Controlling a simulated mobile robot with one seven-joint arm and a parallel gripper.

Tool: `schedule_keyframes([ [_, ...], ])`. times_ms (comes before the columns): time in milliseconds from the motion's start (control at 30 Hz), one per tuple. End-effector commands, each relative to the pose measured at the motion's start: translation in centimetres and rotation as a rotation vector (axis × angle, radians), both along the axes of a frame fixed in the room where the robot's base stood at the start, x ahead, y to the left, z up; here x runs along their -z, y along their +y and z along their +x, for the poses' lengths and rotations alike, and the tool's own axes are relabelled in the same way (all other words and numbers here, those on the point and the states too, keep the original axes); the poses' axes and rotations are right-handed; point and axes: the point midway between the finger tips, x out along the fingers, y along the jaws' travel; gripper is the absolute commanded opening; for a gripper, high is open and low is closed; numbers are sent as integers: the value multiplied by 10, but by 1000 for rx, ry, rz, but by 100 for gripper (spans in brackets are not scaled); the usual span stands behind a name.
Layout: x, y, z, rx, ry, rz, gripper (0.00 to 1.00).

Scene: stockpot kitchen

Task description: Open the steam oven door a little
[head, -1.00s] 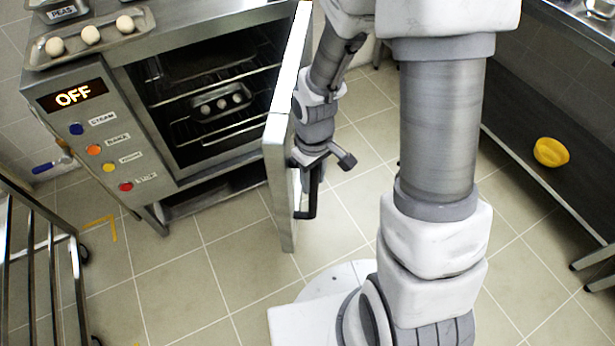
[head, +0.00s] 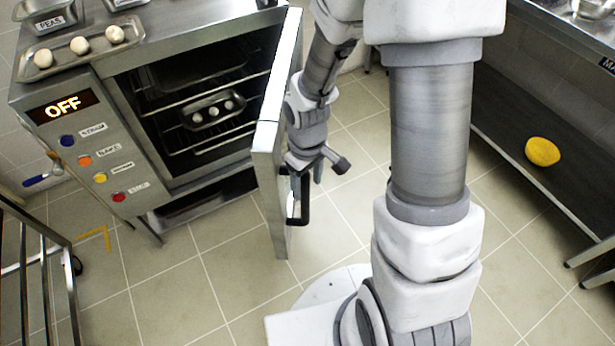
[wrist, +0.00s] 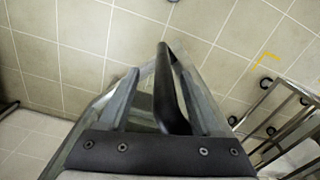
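The steam oven (head: 130,190) stands at the left in the head view, its display reading OFF. Its door (head: 272,150) stands wide open, swung out towards me, with the dark cavity showing. A black bar handle (head: 304,200) is on the door's right-hand face. My gripper (head: 312,172) is at the upper part of this handle. In the wrist view, my gripper (wrist: 160,85) has its fingers spread, with the black handle (wrist: 168,95) running between them and gaps showing beside it. Finger contact with the handle cannot be told.
A tray (head: 80,50) with several pale round items lies on the oven. A small tray (head: 207,112) is on a rack inside. A metal rack cart (head: 40,260) stands at lower left. A yellow bowl (head: 542,152) sits on the right counter's lower shelf. Tiled floor between is clear.

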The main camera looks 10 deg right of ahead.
Motion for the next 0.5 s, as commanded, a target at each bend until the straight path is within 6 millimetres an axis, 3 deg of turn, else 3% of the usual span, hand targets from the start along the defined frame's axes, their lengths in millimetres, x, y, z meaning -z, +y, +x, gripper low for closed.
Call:
schedule_keyframes([
  [167,-19,0,2,2,-7,0,59],
  [500,-100,0,2,2,-12,0,59],
])
